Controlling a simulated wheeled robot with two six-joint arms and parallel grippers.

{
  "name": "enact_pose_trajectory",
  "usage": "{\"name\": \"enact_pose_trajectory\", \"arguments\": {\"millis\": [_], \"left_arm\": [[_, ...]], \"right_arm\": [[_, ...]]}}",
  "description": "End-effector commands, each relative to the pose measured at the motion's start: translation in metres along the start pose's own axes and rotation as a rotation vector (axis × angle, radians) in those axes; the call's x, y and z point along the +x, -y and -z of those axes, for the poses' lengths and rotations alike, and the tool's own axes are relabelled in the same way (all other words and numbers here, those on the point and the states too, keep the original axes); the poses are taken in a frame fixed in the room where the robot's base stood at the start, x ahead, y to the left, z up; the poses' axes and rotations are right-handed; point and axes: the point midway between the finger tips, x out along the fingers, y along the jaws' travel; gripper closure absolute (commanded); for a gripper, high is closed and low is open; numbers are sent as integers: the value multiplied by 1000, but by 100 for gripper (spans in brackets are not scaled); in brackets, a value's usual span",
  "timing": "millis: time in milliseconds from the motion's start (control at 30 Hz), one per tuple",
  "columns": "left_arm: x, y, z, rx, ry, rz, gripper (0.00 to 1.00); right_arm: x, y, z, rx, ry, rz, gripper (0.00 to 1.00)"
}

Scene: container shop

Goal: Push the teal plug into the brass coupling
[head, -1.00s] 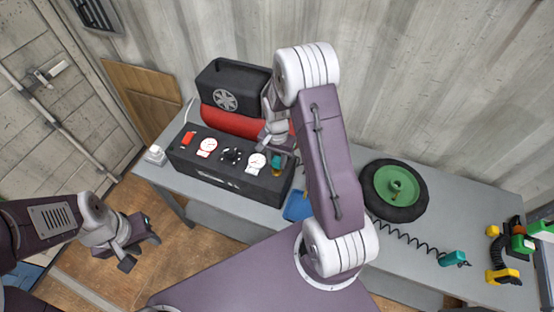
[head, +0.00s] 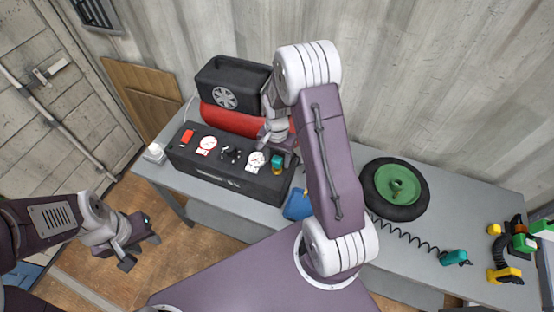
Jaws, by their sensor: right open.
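The small teal plug (head: 277,161) is at the right end of the black compressor panel, just below my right gripper. The brass coupling (head: 278,171) shows as a yellowish spot directly below the plug. They appear to meet, but I cannot tell how deep the plug sits. My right gripper (head: 280,152) is open, its dark fingers at or just above the plug; contact is unclear. My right arm hides the area to the right. My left gripper (head: 141,251) is open and empty, low at the left, away from the bench.
The compressor panel (head: 215,178) carries gauges and a red switch, with a red tank (head: 230,121) behind. A wheel (head: 397,188), coiled hose (head: 405,236), teal-ended tool (head: 455,257) and yellow-green fittings (head: 505,275) lie right on the grey bench (head: 450,200). A blue item (head: 297,205) is partly hidden.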

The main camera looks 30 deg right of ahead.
Motion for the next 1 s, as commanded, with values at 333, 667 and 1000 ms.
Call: {"name": "enact_pose_trajectory", "arguments": {"millis": [333, 667, 1000], "left_arm": [[14, 0, -2, 0, 0, 0, 64], [15, 0, -2, 0, 0, 0, 64], [15, 0, -2, 0, 0, 0, 64]], "right_arm": [[-64, 1, 1, 0, -4, 3, 44], [-83, 0, 0, 0, 0, 0, 44], [-82, 0, 0, 0, 0, 0, 44]]}}
